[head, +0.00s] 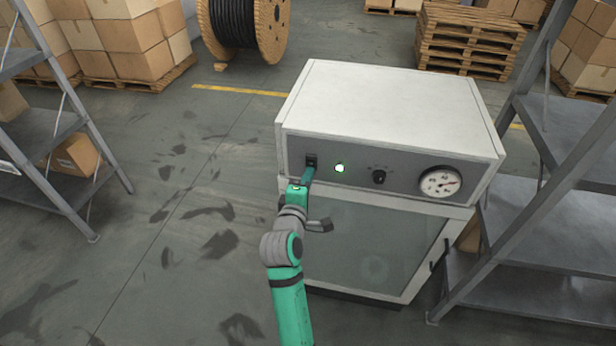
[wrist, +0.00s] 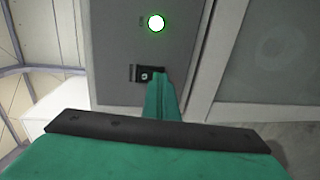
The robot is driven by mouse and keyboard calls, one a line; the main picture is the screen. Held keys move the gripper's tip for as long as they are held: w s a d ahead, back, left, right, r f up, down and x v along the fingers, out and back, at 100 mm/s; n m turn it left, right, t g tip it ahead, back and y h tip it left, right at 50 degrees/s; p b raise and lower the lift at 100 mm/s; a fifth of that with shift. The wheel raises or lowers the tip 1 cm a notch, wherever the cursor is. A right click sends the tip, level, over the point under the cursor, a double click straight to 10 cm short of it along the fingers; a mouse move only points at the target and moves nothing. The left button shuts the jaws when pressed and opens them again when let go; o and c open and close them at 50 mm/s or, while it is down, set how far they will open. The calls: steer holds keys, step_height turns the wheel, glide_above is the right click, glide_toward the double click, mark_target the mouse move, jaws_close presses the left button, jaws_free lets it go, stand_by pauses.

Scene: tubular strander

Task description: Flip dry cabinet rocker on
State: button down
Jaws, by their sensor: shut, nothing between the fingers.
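The dry cabinet (head: 390,110) is a white box with a grey control panel and a glass door below. Its black rocker (head: 311,161) is at the left end of the panel, and it also shows in the wrist view (wrist: 146,74). A round lamp (head: 340,168) to the right of the rocker glows green; in the wrist view the lamp (wrist: 156,23) is bright white with a green rim. My gripper (head: 308,172) is shut and empty, its tip at the rocker's lower edge. In the wrist view the fingertip covers part of the rocker; I cannot tell whether they touch.
A black knob (head: 378,177) and a dial gauge (head: 440,182) sit farther right on the panel. Metal shelves stand at left (head: 60,150) and right (head: 560,200) of the cabinet. A cable reel (head: 272,25) and pallets (head: 468,40) are behind. The floor left of the cabinet is clear.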

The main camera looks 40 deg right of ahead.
steer(key=s+a+f, duration=0.2)
steer(key=s+a, duration=0.7)
steer(key=a, duration=0.1)
steer(key=shift+a, duration=0.3)
steer(key=shift+w, duration=0.1)
